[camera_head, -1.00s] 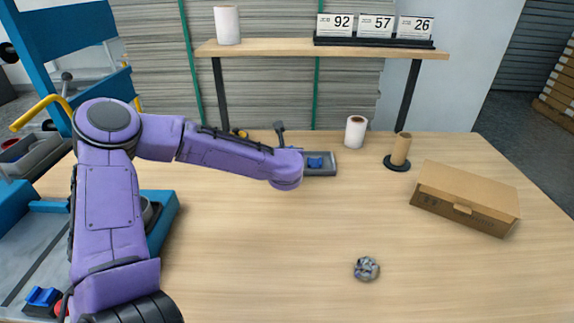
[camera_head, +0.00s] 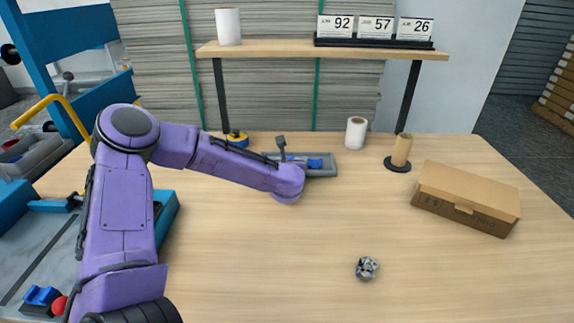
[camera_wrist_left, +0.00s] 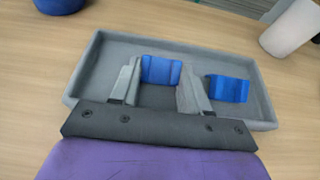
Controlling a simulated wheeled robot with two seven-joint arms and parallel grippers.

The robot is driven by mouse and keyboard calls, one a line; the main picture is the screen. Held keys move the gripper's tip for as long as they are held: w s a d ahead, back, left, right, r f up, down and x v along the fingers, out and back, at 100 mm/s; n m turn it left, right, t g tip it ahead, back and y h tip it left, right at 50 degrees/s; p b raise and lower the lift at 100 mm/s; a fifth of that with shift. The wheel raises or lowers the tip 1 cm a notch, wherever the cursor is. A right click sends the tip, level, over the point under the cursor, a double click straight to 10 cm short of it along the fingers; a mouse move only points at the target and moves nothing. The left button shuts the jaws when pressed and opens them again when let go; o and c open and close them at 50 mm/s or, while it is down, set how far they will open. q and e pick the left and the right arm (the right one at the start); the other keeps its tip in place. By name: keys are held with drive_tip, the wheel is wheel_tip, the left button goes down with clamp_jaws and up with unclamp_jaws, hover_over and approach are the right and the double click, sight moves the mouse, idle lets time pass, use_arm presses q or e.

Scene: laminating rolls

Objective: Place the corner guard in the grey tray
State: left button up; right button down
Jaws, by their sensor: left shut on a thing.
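The grey tray (camera_head: 334,168) lies on the table below the shelf; it fills the middle of the left wrist view (camera_wrist_left: 262,118). My left gripper (camera_wrist_left: 160,75) is over the tray, shut on a blue corner guard (camera_wrist_left: 161,69) between its two fingers. Whether this guard touches the tray floor cannot be told. A second blue corner guard (camera_wrist_left: 228,89) lies in the right part of the tray; it also shows in the head view (camera_head: 314,163). In the head view my left arm hides most of the gripper. My right gripper is not in view.
A white roll (camera_head: 355,133), a cardboard tube on a black base (camera_head: 400,150) and a brown box (camera_head: 465,197) stand right of the tray. A crumpled grey lump (camera_head: 367,268) lies in front. A blue-yellow roll (camera_head: 237,138) stands left of the tray. The middle table is clear.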

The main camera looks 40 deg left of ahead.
use_arm(q)
drive_tip(key=o, duration=0.8)
drive_tip(key=shift+s+f, duration=0.25)
drive_tip(key=shift+f, duration=0.35)
drive_tip(key=o, duration=0.4)
drive_tip(key=shift+d+f, duration=0.1)
drive_tip(key=shift+d, duration=0.05)
drive_tip(key=shift+w, duration=0.1)
drive_tip(key=shift+f, duration=0.1)
drive_tip(key=shift+r+p, duration=0.55)
drive_tip(key=shift+p, duration=0.1)
drive_tip(key=shift+s+d+r, duration=0.1)
drive_tip(key=shift+s+r, duration=0.15)
drive_tip(key=v, duration=1.1)
drive_tip(key=shift+r, duration=0.35)
